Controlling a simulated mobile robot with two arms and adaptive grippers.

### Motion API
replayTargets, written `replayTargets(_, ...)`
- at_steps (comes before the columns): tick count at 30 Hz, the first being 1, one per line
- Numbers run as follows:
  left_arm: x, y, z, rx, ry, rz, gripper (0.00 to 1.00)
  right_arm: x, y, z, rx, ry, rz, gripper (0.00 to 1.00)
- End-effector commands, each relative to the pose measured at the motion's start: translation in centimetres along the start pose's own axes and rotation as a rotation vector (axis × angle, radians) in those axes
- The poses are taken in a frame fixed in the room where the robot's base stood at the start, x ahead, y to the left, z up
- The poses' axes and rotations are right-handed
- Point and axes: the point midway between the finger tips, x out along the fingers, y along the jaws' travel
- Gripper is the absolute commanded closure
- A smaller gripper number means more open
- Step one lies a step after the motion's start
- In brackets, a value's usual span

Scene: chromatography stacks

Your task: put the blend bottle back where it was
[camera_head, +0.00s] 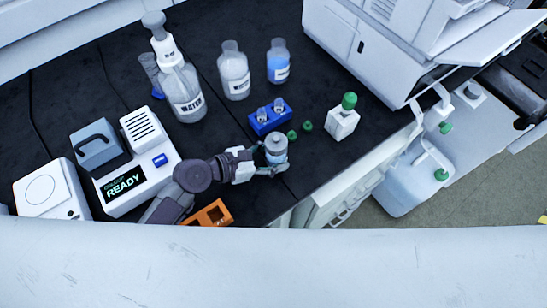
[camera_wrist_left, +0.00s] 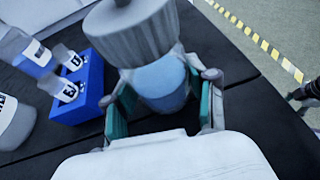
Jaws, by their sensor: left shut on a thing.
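My left gripper (camera_head: 278,164) is shut on a small bottle (camera_head: 276,148) with a ribbed grey cap and pale blue contents. It appears to be the blend bottle, though I can read no label on it. The bottle is upright in the head view, near the front edge of the dark bench. In the left wrist view the bottle (camera_wrist_left: 160,84) sits between the teal-padded fingers (camera_wrist_left: 163,110). Whether its base touches the bench is hidden.
A blue rack (camera_head: 263,127) with two small vials stands just behind. Two green caps (camera_head: 292,135) lie beside it. A green-capped white bottle (camera_head: 343,122) is to the right. Labelled bottles (camera_head: 235,74) stand behind, an orange rack (camera_head: 214,212) at the front, and a white "READY" device (camera_head: 142,165) left.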

Motion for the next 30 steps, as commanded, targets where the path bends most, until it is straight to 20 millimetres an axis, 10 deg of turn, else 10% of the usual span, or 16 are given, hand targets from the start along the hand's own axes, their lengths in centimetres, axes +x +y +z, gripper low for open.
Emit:
replayTargets(14, 0.50, 0.01, -1.05, 0.000, -0.002, 0.001, 0.85, 0.35, -0.02, 0.03, 0.000, 0.000, 0.000, 0.43)
replayTargets(15, 0.46, -0.01, -1.03, 0.000, -0.001, 0.000, 0.37, 0.31, -0.02, 0.03, 0.000, 0.000, 0.000, 0.43)
replayTargets(18, 0.46, -0.02, -1.03, 0.001, 0.000, 0.000, 0.20, 0.31, -0.02, 0.02, 0.000, 0.000, 0.000, 0.43)
replayTargets(30, 0.21, -0.01, -0.69, 0.003, 0.000, 0.001, 0.18, 0.18, -0.02, 0.01, 0.000, 0.000, 0.000, 0.43)
